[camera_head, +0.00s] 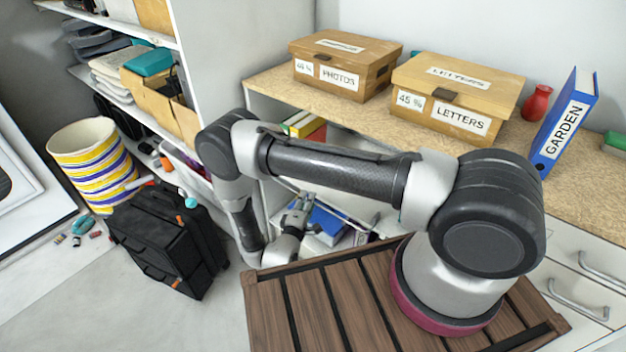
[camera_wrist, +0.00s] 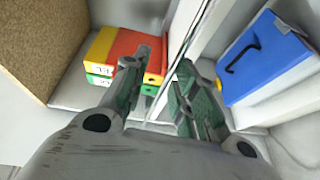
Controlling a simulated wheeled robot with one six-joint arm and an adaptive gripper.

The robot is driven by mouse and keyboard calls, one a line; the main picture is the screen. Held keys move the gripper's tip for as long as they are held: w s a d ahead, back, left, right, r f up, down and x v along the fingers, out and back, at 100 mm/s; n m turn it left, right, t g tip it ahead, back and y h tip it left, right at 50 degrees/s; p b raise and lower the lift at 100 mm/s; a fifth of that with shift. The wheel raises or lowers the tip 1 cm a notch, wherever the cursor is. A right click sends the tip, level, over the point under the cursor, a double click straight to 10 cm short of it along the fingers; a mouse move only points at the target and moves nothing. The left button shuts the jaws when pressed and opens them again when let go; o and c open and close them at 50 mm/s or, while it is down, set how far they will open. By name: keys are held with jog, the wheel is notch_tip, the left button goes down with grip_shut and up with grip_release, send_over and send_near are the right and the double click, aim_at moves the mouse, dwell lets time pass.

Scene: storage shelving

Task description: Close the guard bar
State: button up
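My gripper (camera_head: 298,212) reaches into the open shelf bay below the wooden counter. In the wrist view my gripper (camera_wrist: 160,78) has its two green-grey fingers apart, with a gap between them. A thin pale rail (camera_wrist: 193,38), which may be the guard bar, runs diagonally through this gap. I cannot tell whether either finger touches it.
Red, yellow and green boxes (camera_wrist: 112,58) stand left of the rail; a blue binder (camera_wrist: 262,58) lies to its right. A PHOTOS box (camera_head: 345,68), a LETTERS box (camera_head: 455,97) and a GARDEN binder (camera_head: 566,122) are on the counter. A black suitcase (camera_head: 165,245) stands on the floor.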

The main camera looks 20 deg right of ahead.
jog(key=shift+s, duration=0.1)
dwell(0.3)
jog(key=v, duration=0.7)
jog(key=shift+s+a, duration=0.2)
